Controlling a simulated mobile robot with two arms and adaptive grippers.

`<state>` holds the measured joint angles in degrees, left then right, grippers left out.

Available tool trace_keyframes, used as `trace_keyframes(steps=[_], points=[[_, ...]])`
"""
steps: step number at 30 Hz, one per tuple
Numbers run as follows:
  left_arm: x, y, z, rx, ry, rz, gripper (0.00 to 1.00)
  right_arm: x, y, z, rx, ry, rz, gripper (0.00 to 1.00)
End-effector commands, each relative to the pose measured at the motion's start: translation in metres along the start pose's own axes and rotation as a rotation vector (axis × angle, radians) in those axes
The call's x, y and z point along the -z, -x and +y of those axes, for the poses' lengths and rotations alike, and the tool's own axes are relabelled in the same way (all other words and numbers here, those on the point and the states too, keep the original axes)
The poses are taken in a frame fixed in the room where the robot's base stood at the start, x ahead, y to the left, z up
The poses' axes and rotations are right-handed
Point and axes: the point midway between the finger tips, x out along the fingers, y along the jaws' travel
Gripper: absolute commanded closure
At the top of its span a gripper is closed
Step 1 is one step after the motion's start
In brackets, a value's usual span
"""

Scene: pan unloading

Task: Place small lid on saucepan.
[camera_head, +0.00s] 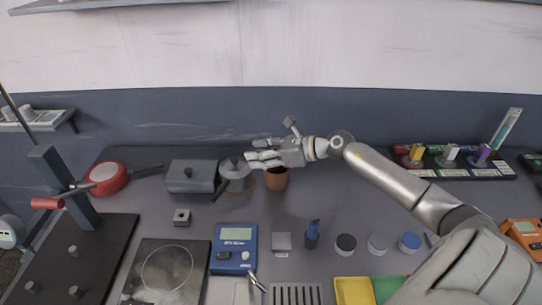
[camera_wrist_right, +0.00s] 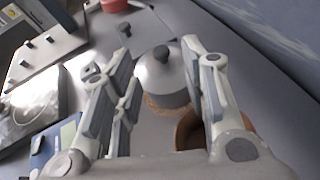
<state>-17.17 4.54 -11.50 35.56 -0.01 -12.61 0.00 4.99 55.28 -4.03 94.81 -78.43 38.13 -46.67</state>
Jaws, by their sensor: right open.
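A small round grey lid with a dark knob (camera_head: 234,161) is at the back middle of the bench. In the right wrist view the lid (camera_wrist_right: 160,84) appears between the open fingers, with a tan rim or base under it. I cannot tell what it rests on. My right gripper (camera_head: 250,149) is open, just right of the lid and above a brown pot (camera_head: 277,181); in its wrist view (camera_wrist_right: 160,62) the fingers do not grip the lid. A red round pan (camera_head: 104,181) with a dark handle stands at the back left; I cannot tell which vessel is the saucepan. My left gripper is not in view.
In front are a blue meter (camera_head: 235,243), a small grey block (camera_head: 282,242) and several jars. A hotplate (camera_head: 170,268) is front left. A rack (camera_head: 455,168) lies back right. The bench between is partly clear.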

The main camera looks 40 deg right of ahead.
Motion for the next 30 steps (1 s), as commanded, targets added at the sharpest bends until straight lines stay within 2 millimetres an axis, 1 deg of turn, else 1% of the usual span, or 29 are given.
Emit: trace_keyframes(steps=[1,3,6,10,16,30], points=[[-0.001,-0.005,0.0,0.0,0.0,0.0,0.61,0.003,0.007,0.001,-0.001,0.003,0.005,0.59],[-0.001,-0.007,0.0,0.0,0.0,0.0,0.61,0.003,0.016,0.001,-0.001,0.001,0.003,0.59],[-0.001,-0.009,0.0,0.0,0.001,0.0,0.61,0.002,0.026,0.0,0.0,0.0,0.002,0.59],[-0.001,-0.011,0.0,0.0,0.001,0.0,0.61,0.001,0.034,0.0,-0.001,0.002,0.001,0.59],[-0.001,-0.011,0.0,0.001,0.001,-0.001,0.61,-0.001,0.039,0.001,-0.002,0.002,0.0,0.59],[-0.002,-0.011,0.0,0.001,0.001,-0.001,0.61,-0.001,0.038,0.001,-0.002,0.001,0.0,0.59]])
